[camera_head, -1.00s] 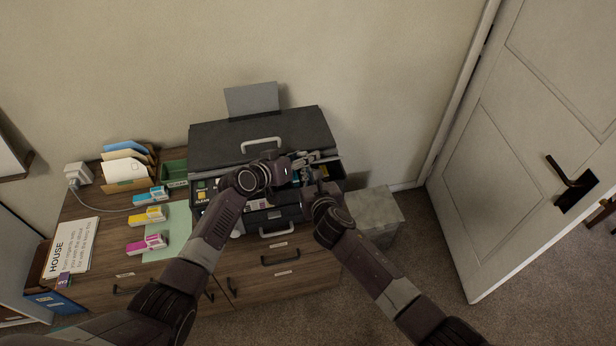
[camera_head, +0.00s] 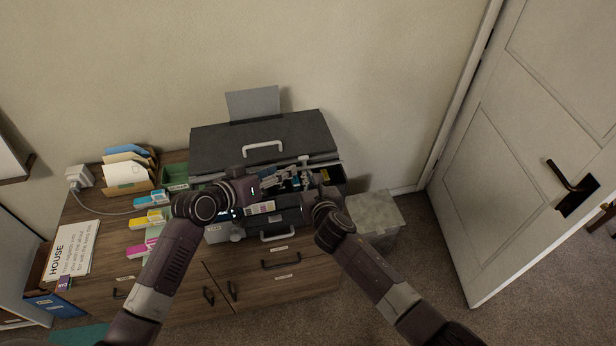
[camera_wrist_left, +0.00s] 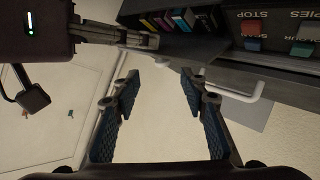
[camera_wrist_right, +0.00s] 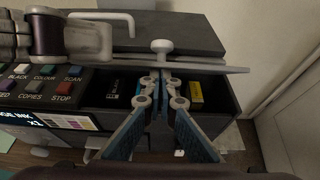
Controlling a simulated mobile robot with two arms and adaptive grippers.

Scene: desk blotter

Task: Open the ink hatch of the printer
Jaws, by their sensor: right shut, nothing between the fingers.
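The dark printer (camera_head: 225,148) stands on the wooden cabinet. Its ink hatch (camera_wrist_right: 205,66) is a grey panel with a round white knob (camera_wrist_right: 162,45), and it appears raised. Below it the ink bay (camera_wrist_right: 222,98) is exposed, with a yellow cartridge (camera_wrist_right: 195,92). Coloured cartridges (camera_wrist_left: 178,20) also show in the left wrist view. My right gripper (camera_wrist_right: 158,80) is shut and empty, its tips at the bay just below the knob. My left gripper (camera_wrist_left: 160,82) is open and empty, in front of the printer; the arm partly hides the buttons in the head view.
A white bar handle (camera_head: 262,148) sits on the printer's top lid. Cyan, yellow and magenta ink packs (camera_head: 150,217) lie left of the printer. A grey box (camera_head: 375,215) stands on the right. The door (camera_head: 520,150) is farther right.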

